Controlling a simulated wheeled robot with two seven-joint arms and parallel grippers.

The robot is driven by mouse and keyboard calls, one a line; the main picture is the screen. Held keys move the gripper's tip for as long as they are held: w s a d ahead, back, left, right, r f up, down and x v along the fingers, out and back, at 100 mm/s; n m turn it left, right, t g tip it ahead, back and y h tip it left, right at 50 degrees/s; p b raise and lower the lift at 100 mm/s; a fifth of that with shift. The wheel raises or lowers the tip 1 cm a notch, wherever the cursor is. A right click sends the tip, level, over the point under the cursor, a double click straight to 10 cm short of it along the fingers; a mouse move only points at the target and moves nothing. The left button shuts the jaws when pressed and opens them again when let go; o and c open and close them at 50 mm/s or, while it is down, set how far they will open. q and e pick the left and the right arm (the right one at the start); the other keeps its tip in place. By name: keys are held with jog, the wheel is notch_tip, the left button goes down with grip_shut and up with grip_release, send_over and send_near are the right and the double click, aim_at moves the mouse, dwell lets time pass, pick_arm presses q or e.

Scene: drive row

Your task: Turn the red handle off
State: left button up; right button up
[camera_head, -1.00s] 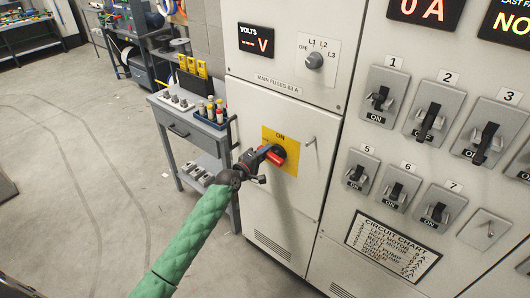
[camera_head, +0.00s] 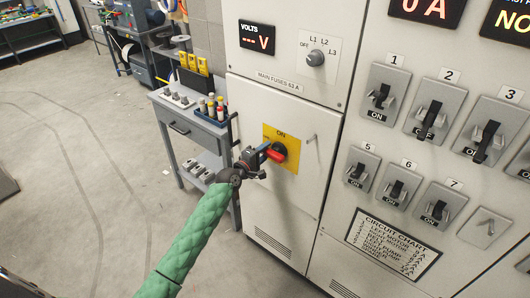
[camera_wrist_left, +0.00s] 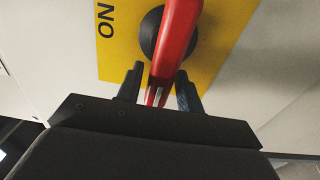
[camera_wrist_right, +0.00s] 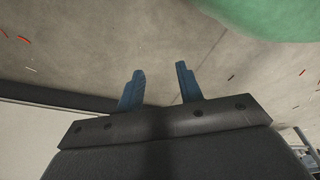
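The red handle (camera_head: 276,155) sits on a dark round hub on a yellow plate (camera_head: 291,165) marked ON, on the cabinet front. In the head view its free end points left, towards my gripper. My left gripper (camera_head: 262,155) is at that end. In the left wrist view the red handle (camera_wrist_left: 176,45) reaches down between the two fingers of my left gripper (camera_wrist_left: 160,85), which stand apart on either side of it with narrow gaps. My right gripper (camera_wrist_right: 162,80) is open and empty over the floor in the right wrist view; it does not show in the head view.
The grey cabinet (camera_head: 262,205) fills the middle and right. It carries a selector knob (camera_head: 316,58), several black switches (camera_head: 432,120) and a circuit chart (camera_head: 393,244). A small metal peg stands right of the yellow plate. A grey bench (camera_head: 190,125) stands left of the cabinet. Floor at left is clear.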

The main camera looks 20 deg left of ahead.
aim_at(263, 154)
pick_arm(q)
jog(key=shift+o, duration=0.5)
jog(key=shift+s+f, duration=0.1)
jog(key=shift+s, duration=0.15)
jog(key=b+v, duration=0.2)
jog(key=v, duration=0.3)
jog(key=shift+s+a+f, duration=0.1)
jog(key=shift+s+a, duration=0.1)
jog(key=shift+s, duration=0.1)
jog(key=shift+b+v, duration=0.4)
jog(key=shift+v, duration=0.4)
pick_arm(e)
jog(key=shift+w+a+r, duration=0.4)
jog(key=shift+w+r, duration=0.05)
jog(key=shift+r, duration=0.35)
jog(key=shift+w+a+r, duration=0.35)
jog(key=shift+w+r, duration=0.05)
jog(key=shift+r, duration=0.4)
jog(key=shift+w+a+r, duration=0.4)
jog(key=shift+w+r, duration=0.05)
jog(key=shift+r, duration=0.35)
jog(key=shift+s, duration=0.1)
